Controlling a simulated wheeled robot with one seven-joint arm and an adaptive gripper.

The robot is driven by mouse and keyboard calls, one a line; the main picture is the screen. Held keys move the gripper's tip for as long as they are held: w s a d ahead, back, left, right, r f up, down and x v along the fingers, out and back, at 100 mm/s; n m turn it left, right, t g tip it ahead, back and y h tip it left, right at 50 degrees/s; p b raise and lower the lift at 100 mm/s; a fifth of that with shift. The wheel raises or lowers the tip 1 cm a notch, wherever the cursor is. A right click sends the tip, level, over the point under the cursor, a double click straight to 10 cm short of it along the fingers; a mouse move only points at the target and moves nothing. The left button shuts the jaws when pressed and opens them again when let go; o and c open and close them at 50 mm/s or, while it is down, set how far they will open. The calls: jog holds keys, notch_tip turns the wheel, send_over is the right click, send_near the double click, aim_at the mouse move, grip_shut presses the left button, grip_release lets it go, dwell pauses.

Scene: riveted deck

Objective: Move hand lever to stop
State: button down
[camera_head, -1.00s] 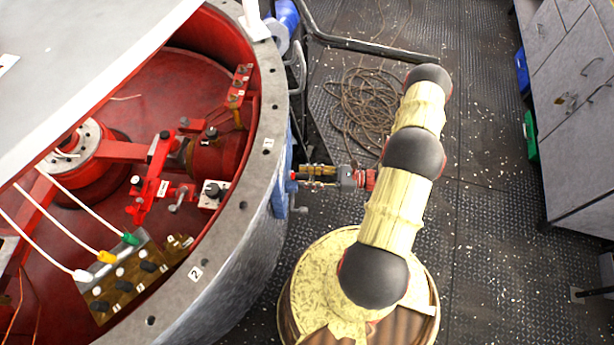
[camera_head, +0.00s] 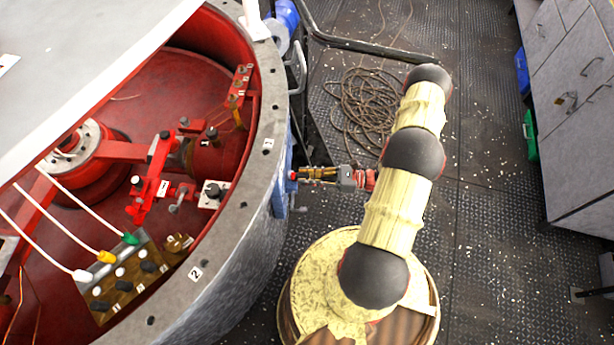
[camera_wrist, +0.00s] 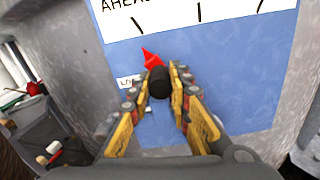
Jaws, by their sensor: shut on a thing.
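The hand lever shows in the wrist view as a dark round knob (camera_wrist: 160,84) with a red pointer (camera_wrist: 151,60) above it, tilted up and to the left. A white scale plate (camera_wrist: 205,18) with black tick marks sits above on a blue panel (camera_wrist: 225,75); its lettering begins "AHEA" and is cut off. The pointer tip is below the left tick. My gripper (camera_wrist: 160,80) is shut on the knob, one finger on each side. In the head view my gripper (camera_head: 302,174) is at the drum's outer right side; the lever is hidden there.
The big round drum (camera_head: 238,268) with a red inside fills the left. A coil of rope (camera_head: 368,100) lies on the deck beyond my arm. Grey cabinets (camera_head: 570,100) stand at the right. The deck between is mostly clear.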

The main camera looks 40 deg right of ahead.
jog(key=shift+d, duration=0.1)
jog(key=shift+w+d+r, duration=0.2)
jog(key=shift+w, duration=0.1)
jog(key=w+d+r+m+p, duration=0.1)
jog(key=w+d+m, duration=0.3)
jog(key=w+m, duration=0.1)
jog(key=shift+w+d+r, duration=0.15)
jog(key=shift+d, duration=0.05)
jog(key=c, duration=1.6)
grip_release()
jog(key=shift+c, duration=0.2)
jog(key=shift+a, duration=0.1)
jog(key=v, duration=1.2)
